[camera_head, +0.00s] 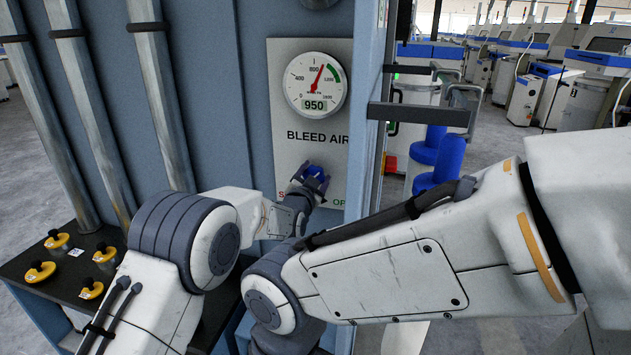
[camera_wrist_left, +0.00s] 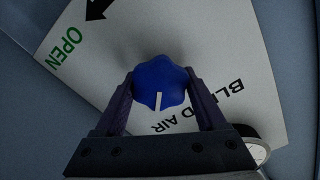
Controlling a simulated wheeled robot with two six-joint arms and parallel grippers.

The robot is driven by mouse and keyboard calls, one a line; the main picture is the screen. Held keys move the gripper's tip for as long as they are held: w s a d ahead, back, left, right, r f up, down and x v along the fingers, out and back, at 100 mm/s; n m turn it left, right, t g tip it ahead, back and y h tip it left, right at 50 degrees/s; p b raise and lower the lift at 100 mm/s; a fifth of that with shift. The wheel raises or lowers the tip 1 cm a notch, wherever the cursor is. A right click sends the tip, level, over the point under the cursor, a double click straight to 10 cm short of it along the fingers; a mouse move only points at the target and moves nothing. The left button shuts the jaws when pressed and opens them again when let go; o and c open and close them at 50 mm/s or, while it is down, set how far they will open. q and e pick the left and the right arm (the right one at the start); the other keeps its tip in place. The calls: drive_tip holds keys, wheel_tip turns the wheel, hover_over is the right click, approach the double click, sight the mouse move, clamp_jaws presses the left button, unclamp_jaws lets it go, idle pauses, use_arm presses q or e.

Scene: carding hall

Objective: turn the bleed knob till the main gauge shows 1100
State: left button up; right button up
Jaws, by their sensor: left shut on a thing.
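The blue bleed knob (camera_head: 316,173) sits on a pale panel (camera_head: 284,150) below the words BLEED AIR. My left gripper (camera_head: 311,180) is shut on it. In the left wrist view the lobed knob (camera_wrist_left: 160,82) with a white pointer line lies between the two fingers of my left gripper (camera_wrist_left: 162,92). The main gauge (camera_head: 315,84) above has a red needle pointing up and slightly right, and its green display reads 950. The gauge edge also shows in the left wrist view (camera_wrist_left: 258,152). My right arm crosses in front from the right; its gripper is not visible.
A green OPEN label (camera_wrist_left: 66,48) is on the panel. Metal pipes (camera_head: 88,120) run down the blue cabinet at left. Yellow-tagged fittings (camera_head: 57,239) stand on a dark ledge (camera_head: 20,262). A dark handle (camera_head: 418,114) juts out at right, near blue cylinders (camera_head: 436,160).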

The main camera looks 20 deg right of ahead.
use_arm(q)
drive_tip(key=n+b, duration=0.4)
drive_tip(key=b, duration=0.1)
drive_tip(key=n+b, duration=0.5)
drive_tip(key=b, duration=0.1)
drive_tip(key=n+b, duration=0.4)
drive_tip(key=b, duration=0.2)
drive_tip(key=shift+w+a+f, duration=0.1)
drive_tip(key=shift+a+f, duration=0.05)
drive_tip(key=shift+f, duration=0.1)
drive_tip(key=shift+r+n+b, duration=0.15)
drive_tip(key=shift+n+b, duration=1.35)
drive_tip(key=shift+n, duration=0.5)
drive_tip(key=o, duration=1.3)
drive_tip(key=shift+a, duration=0.1)
drive_tip(key=shift+s+a+b, duration=0.15)
drive_tip(key=shift+s+b, duration=0.15)
drive_tip(key=shift+b, duration=0.1)
drive_tip(key=b+v, duration=0.4)
drive_tip(key=v, duration=0.5)
drive_tip(key=shift+s+a, duration=0.25)
drive_tip(key=shift+s, duration=0.05)
